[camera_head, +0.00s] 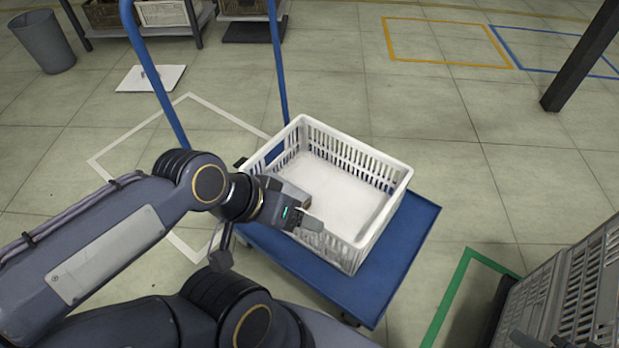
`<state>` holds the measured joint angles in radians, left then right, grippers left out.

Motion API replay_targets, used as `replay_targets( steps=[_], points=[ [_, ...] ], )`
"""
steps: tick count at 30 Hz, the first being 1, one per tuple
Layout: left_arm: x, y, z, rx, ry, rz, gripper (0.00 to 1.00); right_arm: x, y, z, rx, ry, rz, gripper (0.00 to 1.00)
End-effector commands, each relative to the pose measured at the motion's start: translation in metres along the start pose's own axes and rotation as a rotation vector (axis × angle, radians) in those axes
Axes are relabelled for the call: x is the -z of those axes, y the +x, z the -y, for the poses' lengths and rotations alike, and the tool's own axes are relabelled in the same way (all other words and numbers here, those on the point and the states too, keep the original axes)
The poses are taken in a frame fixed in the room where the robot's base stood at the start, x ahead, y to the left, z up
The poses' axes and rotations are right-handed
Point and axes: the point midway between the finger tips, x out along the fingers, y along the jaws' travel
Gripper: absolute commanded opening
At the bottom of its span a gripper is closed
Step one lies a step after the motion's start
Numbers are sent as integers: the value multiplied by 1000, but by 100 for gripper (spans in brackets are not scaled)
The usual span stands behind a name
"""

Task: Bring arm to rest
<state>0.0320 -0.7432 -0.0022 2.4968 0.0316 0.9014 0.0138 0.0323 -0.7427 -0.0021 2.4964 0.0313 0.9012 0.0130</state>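My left arm comes in from the left, and its gripper (311,216) hangs over the left side of a white slatted crate (385,168). The fingers are seen from the side, and I cannot tell whether they are open or shut. A small brownish patch shows beside the fingers, too small to make out. The visible part of the crate floor is bare; the part under the gripper is hidden. More dark arm links of mine cross the bottom edge.
The crate stands on a blue cart (408,240) with upright blue handle posts. A grey slatted crate (565,300) is at the lower right. A grey bin (43,42) and a white floor plate (150,78) lie far left. A dark post (580,60) stands upper right. Open floor lies right of the cart.

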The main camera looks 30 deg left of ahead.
Motion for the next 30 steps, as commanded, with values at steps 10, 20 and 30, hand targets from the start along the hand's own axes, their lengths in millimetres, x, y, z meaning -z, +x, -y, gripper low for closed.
replay_targets(
  steps=[10,20,30],
  points=[
    [36,-71,-32,0,1,0,72,36,-71,32,0,0,0,36],
    [89,-177,-81,0,1,0,72,89,-177,81,0,0,0,36],
    [121,-239,-109,0,1,0,72,120,-239,109,0,0,0,36]
  ],
)
